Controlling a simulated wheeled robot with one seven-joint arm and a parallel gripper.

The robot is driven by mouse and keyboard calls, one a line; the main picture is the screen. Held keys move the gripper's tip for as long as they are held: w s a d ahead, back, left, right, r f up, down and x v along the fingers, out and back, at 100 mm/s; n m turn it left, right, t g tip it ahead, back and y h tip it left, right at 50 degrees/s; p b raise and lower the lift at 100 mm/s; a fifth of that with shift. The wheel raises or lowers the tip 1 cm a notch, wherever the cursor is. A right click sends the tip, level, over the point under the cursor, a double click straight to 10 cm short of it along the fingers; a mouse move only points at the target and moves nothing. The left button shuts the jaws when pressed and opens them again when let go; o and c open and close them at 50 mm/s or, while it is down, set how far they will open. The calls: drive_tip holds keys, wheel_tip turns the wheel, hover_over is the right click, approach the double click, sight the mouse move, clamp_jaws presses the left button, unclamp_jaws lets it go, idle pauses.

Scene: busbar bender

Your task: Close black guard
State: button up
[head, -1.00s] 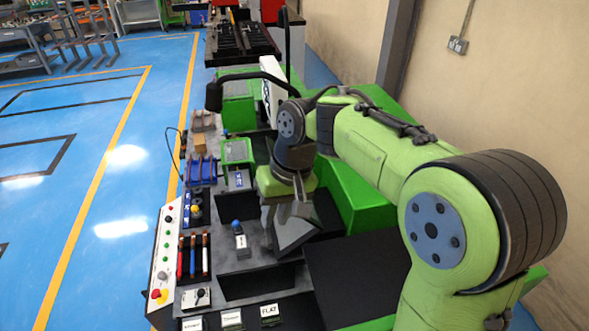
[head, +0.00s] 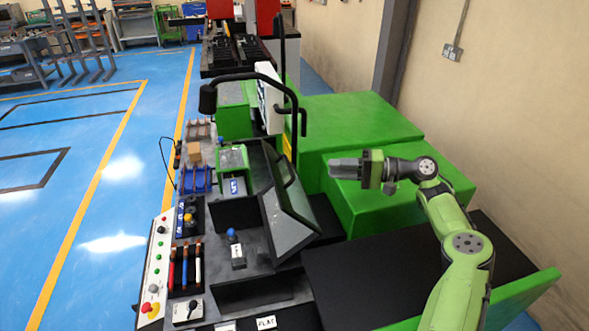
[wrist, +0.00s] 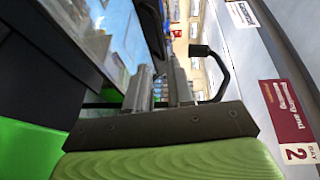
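The black guard (head: 291,222), a dark frame with a grey see-through-looking pane, stands tilted over the bender's middle. A curved black bar runs along its upper part. My gripper (head: 334,168) is to the right of the guard in the head view, over the green housing, pointing left. It looks apart from the guard. In the wrist view my gripper (wrist: 161,88) has its two fingers apart with a gap between them and nothing held. A dark-framed pane (wrist: 98,32), which looks like the guard, fills the upper left there.
A black lamp on a bent arm (head: 208,98) rises behind the guard; it seems to show in the wrist view (wrist: 222,75) too. Green housings (head: 350,125) stand at the right. A control panel (head: 157,262) is at the left front. Blue floor at left is free.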

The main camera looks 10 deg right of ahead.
hover_over(295, 188)
drive_tip(key=shift+f, duration=0.5)
drive_tip(key=shift+c, duration=0.3)
clamp_jaws()
